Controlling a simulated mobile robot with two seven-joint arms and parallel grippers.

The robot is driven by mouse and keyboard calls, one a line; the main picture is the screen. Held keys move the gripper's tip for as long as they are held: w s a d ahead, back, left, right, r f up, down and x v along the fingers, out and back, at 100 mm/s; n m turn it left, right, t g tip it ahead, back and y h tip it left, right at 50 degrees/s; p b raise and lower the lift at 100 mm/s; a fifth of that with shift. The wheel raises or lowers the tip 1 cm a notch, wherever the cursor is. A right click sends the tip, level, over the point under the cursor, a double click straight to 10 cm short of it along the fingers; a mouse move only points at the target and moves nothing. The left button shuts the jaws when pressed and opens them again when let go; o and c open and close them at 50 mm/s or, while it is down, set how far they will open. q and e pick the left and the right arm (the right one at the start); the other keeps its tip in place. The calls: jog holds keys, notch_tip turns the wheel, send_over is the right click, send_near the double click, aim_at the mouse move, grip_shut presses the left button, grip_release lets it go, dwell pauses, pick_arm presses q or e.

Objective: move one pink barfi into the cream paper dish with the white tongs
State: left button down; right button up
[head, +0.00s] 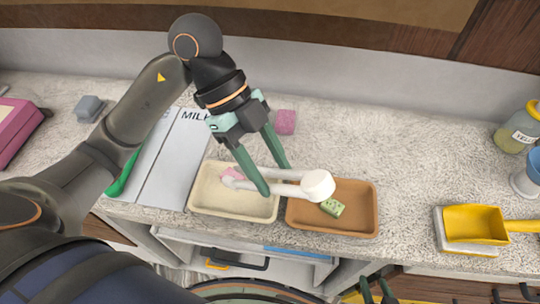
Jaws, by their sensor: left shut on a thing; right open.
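My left gripper (277,178) is shut on the white tongs (290,191), held over the two dishes. The tongs' thick round end (318,185) is above the brown dish (340,229), and their tips point left over the cream paper dish (233,212). A pink barfi (233,173) shows at the tips, inside the cream dish's outline. I cannot tell whether it is gripped or resting on the dish. A green barfi (332,207) lies in the brown dish. My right gripper (375,288) is open and empty at the bottom edge, low in front of the counter.
A pink block (285,121) sits on the counter behind the dishes. A yellow scoop (474,223), a jar (517,128) and a blue cup (526,181) are right. The counter's right middle is clear.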

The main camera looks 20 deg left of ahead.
pick_arm(q)
jog(key=shift+f+b, duration=1.65)
jog(key=shift+f, duration=0.35)
pick_arm(e)
jog(key=shift+f, duration=2.35)
pick_arm(q)
jog(key=c, duration=0.7)
grip_release()
jog(key=shift+r+p, duration=2.55)
jog(key=shift+r, duration=2.45)
pick_arm(e)
jog(key=shift+r, duration=2.55)
